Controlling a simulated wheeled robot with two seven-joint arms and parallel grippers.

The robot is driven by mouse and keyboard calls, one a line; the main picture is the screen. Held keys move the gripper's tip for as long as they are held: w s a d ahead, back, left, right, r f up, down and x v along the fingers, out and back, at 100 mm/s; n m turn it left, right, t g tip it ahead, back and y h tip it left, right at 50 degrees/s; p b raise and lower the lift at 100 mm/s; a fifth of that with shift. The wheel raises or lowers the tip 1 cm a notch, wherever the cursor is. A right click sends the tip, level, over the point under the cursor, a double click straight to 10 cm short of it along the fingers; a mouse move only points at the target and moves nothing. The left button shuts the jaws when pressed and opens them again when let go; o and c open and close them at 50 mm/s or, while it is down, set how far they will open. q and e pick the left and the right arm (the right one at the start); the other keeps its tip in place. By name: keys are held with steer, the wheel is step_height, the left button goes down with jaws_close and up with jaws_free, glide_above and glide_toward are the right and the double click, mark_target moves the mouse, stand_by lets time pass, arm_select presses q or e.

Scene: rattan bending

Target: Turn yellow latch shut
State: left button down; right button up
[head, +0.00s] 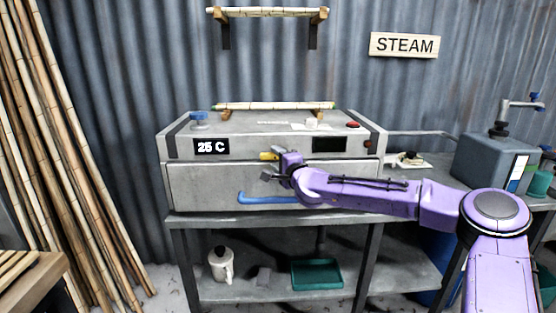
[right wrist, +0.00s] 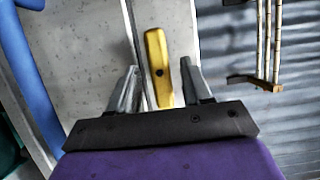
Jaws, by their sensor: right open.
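The yellow latch (head: 267,155) sits at the seam between the grey steam box's (head: 205,185) upper part and its front panel, partly hidden by my right gripper. In the right wrist view the latch (right wrist: 156,60) is a short bar with a dark pivot, lying roughly along the seam. My right gripper (head: 270,167) is at the box front, open. In the right wrist view its fingers (right wrist: 160,88) stand on either side of the latch's near end, with visible gaps. My left gripper is out of view.
A blue handle (head: 265,199) runs across the front panel below the gripper. The display reads 25 C (head: 211,147). A red button (head: 353,125) and rattan poles (head: 274,106) are on top. A grey machine (head: 490,160) stands to the right. Tall poles (head: 75,170) lean at left.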

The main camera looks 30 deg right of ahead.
jaws_close()
steer(key=shift+r+n+p, duration=0.2)
steer(key=shift+n+p, duration=0.1)
steer(key=shift+p, duration=0.35)
steer(key=n+g+h+p, duration=0.1)
steer(key=n+g+p, duration=0.1)
steer(key=p, duration=0.4)
steer(key=n+g+h+p, duration=0.1)
steer(key=n+p, duration=0.4)
steer(key=p, duration=0.1)
steer(key=n+g+h+p, duration=0.1)
steer(key=n+g+p, duration=0.1)
steer(key=n+p, duration=0.2)
steer(key=shift+w+a+r+g+p, duration=0.2)
steer(key=shift+a+r+g+p, duration=0.15)
steer(key=shift+p, duration=1.25)
steer(key=shift+f+n+g+h, duration=0.1)
steer(key=shift+n+g+h, duration=0.15)
steer(key=shift+n+h, duration=0.5)
steer(key=shift+n, duration=0.25)
jaws_free()
